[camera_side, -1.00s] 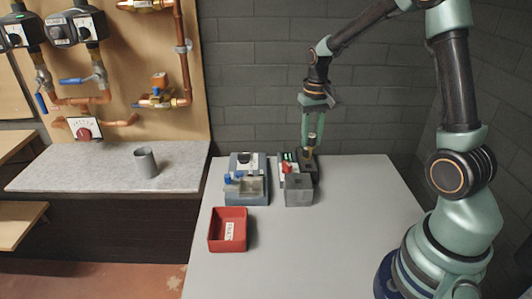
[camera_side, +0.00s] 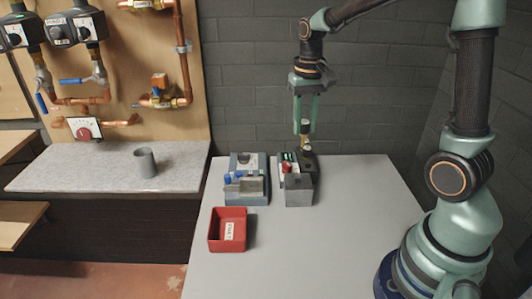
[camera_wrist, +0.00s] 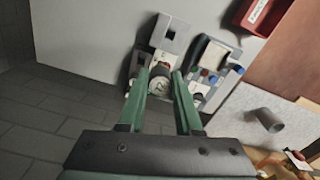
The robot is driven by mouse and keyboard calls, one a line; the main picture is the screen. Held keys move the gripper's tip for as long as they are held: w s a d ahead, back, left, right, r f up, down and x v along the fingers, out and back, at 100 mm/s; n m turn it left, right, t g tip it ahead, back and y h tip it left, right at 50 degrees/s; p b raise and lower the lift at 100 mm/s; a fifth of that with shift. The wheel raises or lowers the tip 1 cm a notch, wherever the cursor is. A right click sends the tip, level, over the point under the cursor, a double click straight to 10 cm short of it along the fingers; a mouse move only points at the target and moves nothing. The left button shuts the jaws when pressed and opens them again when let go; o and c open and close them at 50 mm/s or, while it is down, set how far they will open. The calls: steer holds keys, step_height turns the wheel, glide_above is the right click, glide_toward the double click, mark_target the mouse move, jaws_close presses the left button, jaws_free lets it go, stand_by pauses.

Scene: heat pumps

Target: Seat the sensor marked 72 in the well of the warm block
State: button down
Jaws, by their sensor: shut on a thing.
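My gripper (camera_side: 306,121) is shut on a brass-coloured sensor (camera_side: 304,130) above the back of the right-hand unit; its stem points down. In the wrist view the fingers (camera_wrist: 164,75) close around the sensor's pale round cap (camera_wrist: 160,79), whose marking is too small to read. I cannot tell whether the stem's tip still touches the unit. The right-hand unit has a dark base (camera_side: 309,163), a red part (camera_side: 287,167) and a grey block (camera_side: 298,190). The left-hand unit (camera_side: 262,170) is blue-grey, with a blue part (camera_side: 229,179) and a grey block (camera_side: 251,188). Which block is warm I cannot tell.
A red labelled tray (camera_side: 228,230) stands on the grey table (camera_side: 300,250) in front of the left-hand unit. A grey cup (camera_side: 145,163) stands on the separate counter at left, below a pipe board. A brick wall is close behind.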

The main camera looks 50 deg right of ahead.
mark_target(303, 128)
steer(key=s+a+f, duration=0.1)
steer(key=a+f, duration=0.2)
steer(key=f, duration=0.4)
steer(key=shift+s+f, duration=0.35)
steer(key=shift+f, duration=2.1)
stand_by(2.4)
steer(key=c, duration=0.5)
jaws_free()
step_height(303, 128, up, 12)
steer(key=shift+r, duration=0.1)
